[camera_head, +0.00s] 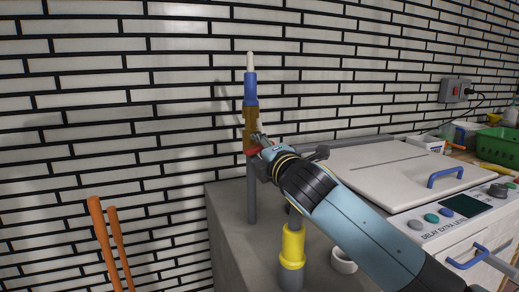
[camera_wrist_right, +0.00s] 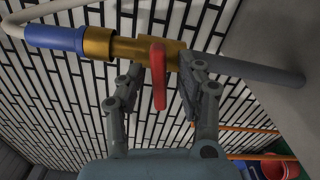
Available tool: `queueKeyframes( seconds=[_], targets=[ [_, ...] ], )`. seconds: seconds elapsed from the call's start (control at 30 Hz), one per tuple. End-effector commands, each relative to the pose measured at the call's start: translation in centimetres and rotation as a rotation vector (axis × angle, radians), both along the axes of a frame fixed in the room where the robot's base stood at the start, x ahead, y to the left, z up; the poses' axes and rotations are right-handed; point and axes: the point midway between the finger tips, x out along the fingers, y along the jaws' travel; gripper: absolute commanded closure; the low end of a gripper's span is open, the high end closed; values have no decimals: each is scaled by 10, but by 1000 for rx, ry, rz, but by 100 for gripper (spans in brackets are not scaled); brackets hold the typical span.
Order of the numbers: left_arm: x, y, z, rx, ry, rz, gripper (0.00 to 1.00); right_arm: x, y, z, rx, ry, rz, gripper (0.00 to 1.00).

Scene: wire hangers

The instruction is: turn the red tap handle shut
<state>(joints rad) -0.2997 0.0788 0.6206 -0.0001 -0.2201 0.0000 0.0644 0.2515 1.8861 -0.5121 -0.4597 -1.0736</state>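The red tap handle (camera_wrist_right: 158,76) sticks out from the brass valve (camera_wrist_right: 128,48) in the right wrist view. In the head view only a small bit of the red handle (camera_head: 252,151) shows beside my gripper; the brass valve (camera_head: 250,120) stands upright above it. My right gripper (camera_wrist_right: 162,72) is open, with one finger on each side of the handle. A gap shows left of the handle; the right finger is closer to it, and I cannot tell whether it touches. My left gripper is in neither view.
A blue connector (camera_head: 251,88) tops the valve, and a grey pipe (camera_head: 252,200) runs below. A yellow-collared pipe (camera_head: 292,245) stands in front. A white-lidded machine (camera_head: 375,170) is at right. Orange handles (camera_head: 104,240) lean at left. The tiled wall is close behind.

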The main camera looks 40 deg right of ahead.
Motion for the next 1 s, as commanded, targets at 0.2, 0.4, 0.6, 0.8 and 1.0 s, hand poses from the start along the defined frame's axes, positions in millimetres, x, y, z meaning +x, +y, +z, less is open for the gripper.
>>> queueKeyframes(
  seconds=[0.2, 0.4, 0.6, 0.8, 1.0],
  targets=[
    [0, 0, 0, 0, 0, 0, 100, 3, -1, 0, 0, 0, 0, 63],
    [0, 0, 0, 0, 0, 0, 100, 3, -1, 0, 1, 0, 0, 77],
    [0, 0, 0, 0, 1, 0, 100, 3, -1, 0, 1, 1, 0, 100],
    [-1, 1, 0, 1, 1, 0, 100, 3, -1, -1, 8, 0, 0, 100],
    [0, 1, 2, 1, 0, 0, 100, 3, -1, -1, 161, -36, -2, 100]
  ],
)
